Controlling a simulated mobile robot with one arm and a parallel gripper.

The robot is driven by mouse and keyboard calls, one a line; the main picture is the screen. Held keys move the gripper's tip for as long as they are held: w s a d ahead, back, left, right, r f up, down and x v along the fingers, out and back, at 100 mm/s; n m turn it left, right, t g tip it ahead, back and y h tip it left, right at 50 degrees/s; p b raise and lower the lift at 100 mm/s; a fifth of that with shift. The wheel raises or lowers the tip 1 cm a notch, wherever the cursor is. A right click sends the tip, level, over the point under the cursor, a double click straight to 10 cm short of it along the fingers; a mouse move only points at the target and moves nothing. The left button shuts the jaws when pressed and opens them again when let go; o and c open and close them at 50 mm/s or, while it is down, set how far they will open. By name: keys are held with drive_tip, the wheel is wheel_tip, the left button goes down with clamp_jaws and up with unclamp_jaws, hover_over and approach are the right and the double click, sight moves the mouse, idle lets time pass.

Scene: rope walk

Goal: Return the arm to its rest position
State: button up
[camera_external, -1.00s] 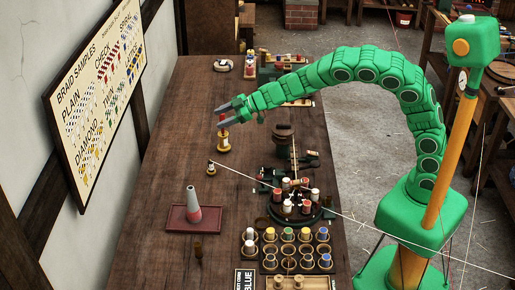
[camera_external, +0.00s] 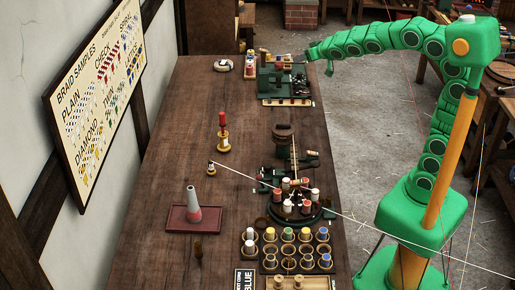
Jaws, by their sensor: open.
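My gripper (camera_external: 318,64) is at the far end of my green arm (camera_external: 405,38), off the right edge of the workbench toward its back. It is open, with nothing visible between its fingers. The arm rises from its base, bends over at the top and reaches to the left. The gripper is small in this view and its fingers are partly seen edge-on. A red-topped spool on a yellow base (camera_external: 223,135) stands upright on the bench, well apart from the gripper.
The dark wooden bench (camera_external: 180,110) holds a green machine (camera_external: 283,80), a round rack of bobbins (camera_external: 296,205), a tray of several cups (camera_external: 290,248), and a grey-red cone (camera_external: 193,205) on a red tray (camera_external: 178,220). A thread crosses low to the right. Floor (camera_external: 365,130) is clear.

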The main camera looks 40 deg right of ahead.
drive_tip(key=s+d+f+m+g+h, duration=0.1)
drive_tip(key=s+d+f+g, duration=0.3)
drive_tip(key=s, duration=0.7)
drive_tip(key=s+d+f+g, duration=0.3)
drive_tip(key=s+d+f, duration=0.2)
drive_tip(key=s, duration=0.5)
drive_tip(key=s+f+g, duration=0.2)
drive_tip(key=s+g, duration=0.1)
drive_tip(key=s, duration=0.7)
drive_tip(key=s+f+n+g, duration=0.1)
drive_tip(key=s+f+g, duration=0.2)
drive_tip(key=s, duration=0.7)
drive_tip(key=shift+s+f+y, duration=0.3)
drive_tip(key=shift+s+f, duration=0.05)
drive_tip(key=shift+s, duration=0.05)
